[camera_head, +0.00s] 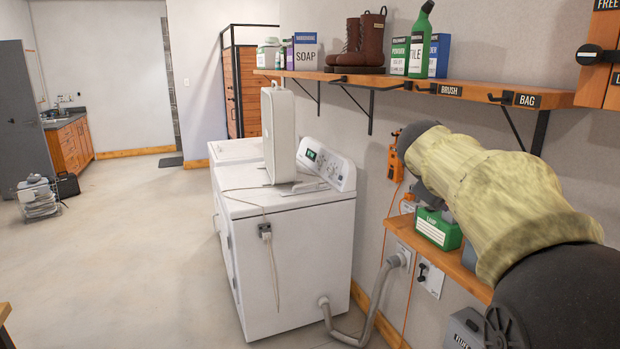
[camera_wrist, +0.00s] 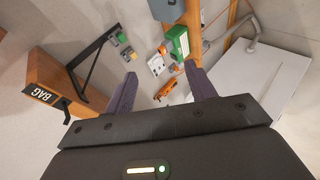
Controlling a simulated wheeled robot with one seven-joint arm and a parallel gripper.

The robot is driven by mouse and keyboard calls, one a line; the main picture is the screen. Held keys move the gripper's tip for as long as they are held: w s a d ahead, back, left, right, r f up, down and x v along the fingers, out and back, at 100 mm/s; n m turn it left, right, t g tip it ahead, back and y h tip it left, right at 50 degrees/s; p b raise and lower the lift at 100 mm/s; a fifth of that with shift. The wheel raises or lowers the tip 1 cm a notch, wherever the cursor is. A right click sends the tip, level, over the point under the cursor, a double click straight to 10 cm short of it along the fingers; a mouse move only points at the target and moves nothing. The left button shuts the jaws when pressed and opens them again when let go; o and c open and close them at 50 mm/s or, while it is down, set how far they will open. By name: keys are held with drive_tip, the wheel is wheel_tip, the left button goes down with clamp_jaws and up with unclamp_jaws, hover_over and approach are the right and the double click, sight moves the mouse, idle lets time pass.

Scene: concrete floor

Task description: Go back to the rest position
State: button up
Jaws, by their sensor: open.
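My gripper (camera_wrist: 160,88) shows in the wrist view with its two dark fingers spread apart. Nothing is between the fingertips. Beyond them are the wall, an orange tool (camera_wrist: 165,90) and a green box (camera_wrist: 179,44), at some distance. In the head view my arm reaches in from the lower right, in front of the wall and between the upper and lower shelves. The gripper itself is mostly hidden behind the arm there.
The upper shelf (camera_head: 470,92) with hooks, boots and boxes runs close above my arm. A lower shelf (camera_head: 440,262) holds a green box (camera_head: 437,229). White washing machines (camera_head: 300,262) stand left of the arm. The floor (camera_head: 130,250) at the left is mostly clear.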

drive_tip(key=s+a+f+m+g+y+p, duration=0.1)
drive_tip(key=s+a+f+y, duration=0.2)
drive_tip(key=f, duration=0.4)
drive_tip(key=s+a+f+m+g+y+p, duration=0.1)
drive_tip(key=s+a+f, duration=0.2)
drive_tip(key=s+f, duration=0.35)
drive_tip(key=s+a+f+g+y+p, duration=0.1)
drive_tip(key=s+a+f+g+y, duration=0.15)
drive_tip(key=f, duration=0.65)
drive_tip(key=s+a+f+m+y, duration=0.1)
drive_tip(key=s+a+f+m, duration=0.2)
drive_tip(key=s+f, duration=0.4)
drive_tip(key=s+a+p, duration=0.1)
drive_tip(key=s, duration=0.2)
drive_tip(key=shift+a+g, duration=0.15)
drive_tip(key=shift+g, duration=0.2)
drive_tip(key=shift+c, duration=0.2)
drive_tip(key=c, duration=0.3)
drive_tip(key=shift+c, duration=0.3)
